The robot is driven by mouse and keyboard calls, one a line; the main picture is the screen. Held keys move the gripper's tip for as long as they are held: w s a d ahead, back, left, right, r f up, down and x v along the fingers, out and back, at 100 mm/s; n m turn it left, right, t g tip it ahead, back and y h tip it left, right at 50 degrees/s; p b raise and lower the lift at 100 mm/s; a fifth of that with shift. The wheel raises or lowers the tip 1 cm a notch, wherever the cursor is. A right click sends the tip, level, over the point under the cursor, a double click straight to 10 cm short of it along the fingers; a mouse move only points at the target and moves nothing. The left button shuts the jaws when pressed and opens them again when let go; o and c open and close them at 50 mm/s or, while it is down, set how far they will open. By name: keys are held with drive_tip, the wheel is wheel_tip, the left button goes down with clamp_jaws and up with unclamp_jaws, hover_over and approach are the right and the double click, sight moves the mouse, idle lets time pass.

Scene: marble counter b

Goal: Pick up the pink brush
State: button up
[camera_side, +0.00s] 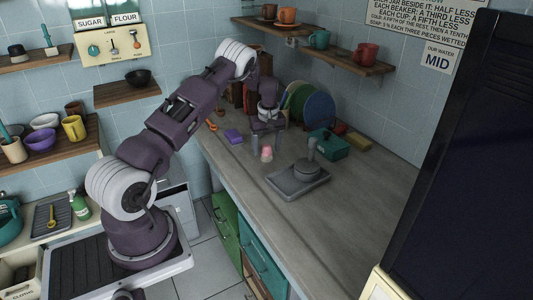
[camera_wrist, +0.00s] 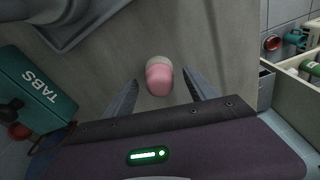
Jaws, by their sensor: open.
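The pink brush (camera_side: 266,152) stands on the grey counter near its front edge, below my gripper in the side view. In the wrist view the pink brush (camera_wrist: 159,77) shows as a rounded pink shape with a pale far end, lying between the lines of the two fingers and just beyond their tips. My gripper (camera_side: 267,141) is open and empty above the counter. Its two spread fingers also show in the wrist view (camera_wrist: 160,84), one on each side of the brush. I cannot tell whether either finger touches the brush.
A grey scale-like tray (camera_side: 290,187) sits close by on the right. A teal box (camera_side: 329,144) marked TABS (camera_wrist: 35,90) and coloured plates (camera_side: 318,110) stand behind. A purple block (camera_side: 233,136) lies to the left. The counter's right front is clear.

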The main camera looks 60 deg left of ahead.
sight(267, 145)
clamp_jaws()
wheel_tip(267, 145, up, 10)
idle(0.6)
